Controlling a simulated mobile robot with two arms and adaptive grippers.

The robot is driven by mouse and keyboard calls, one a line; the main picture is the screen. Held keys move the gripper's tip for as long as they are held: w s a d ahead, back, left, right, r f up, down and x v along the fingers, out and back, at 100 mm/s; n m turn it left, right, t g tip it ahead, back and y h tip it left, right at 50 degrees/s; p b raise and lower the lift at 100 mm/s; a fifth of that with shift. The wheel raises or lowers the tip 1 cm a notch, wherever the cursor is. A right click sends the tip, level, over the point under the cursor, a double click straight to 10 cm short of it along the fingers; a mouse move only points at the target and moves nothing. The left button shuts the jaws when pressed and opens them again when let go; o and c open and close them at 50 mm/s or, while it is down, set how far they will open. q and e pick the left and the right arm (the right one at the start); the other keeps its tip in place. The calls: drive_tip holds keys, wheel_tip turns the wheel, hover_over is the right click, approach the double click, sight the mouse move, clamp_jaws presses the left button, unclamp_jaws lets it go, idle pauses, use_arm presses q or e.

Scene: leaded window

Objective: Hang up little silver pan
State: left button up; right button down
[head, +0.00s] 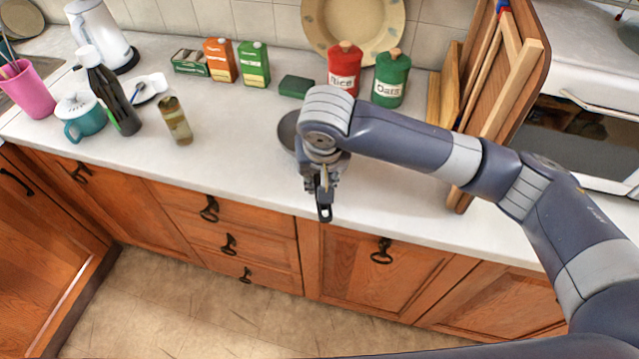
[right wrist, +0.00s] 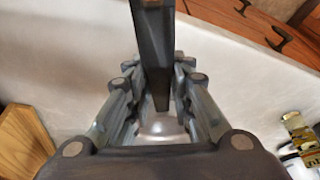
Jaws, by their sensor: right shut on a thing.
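The little silver pan (head: 288,131) is mostly hidden behind my right wrist in the head view; a grey piece of its round body shows to the left of the wrist. The dark end of its handle (head: 324,212) sticks out below my right gripper (head: 322,183), towards the counter's front edge. In the right wrist view the dark handle (right wrist: 153,45) runs between the fingers of the right gripper (right wrist: 162,105), which is shut on it. I cannot tell whether the pan touches the counter. My left gripper is not in view. No hanging place is clearly seen.
The white counter (head: 235,165) is clear left of the pan. Red (head: 344,72) and green (head: 390,82) canisters stand behind the arm, near a green block (head: 296,87). Wooden boards (head: 500,90) lean at right. A bottle (head: 110,92) and teal pot (head: 80,115) stand at left.

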drive_tip(key=shift+f+p, duration=0.4)
drive_tip(key=shift+f, duration=1.3)
drive_tip(key=c, duration=1.4)
unclamp_jaws()
drive_tip(key=b+v, duration=0.1)
drive_tip(key=v, duration=1.1)
drive_tip(key=shift+s, duration=0.1)
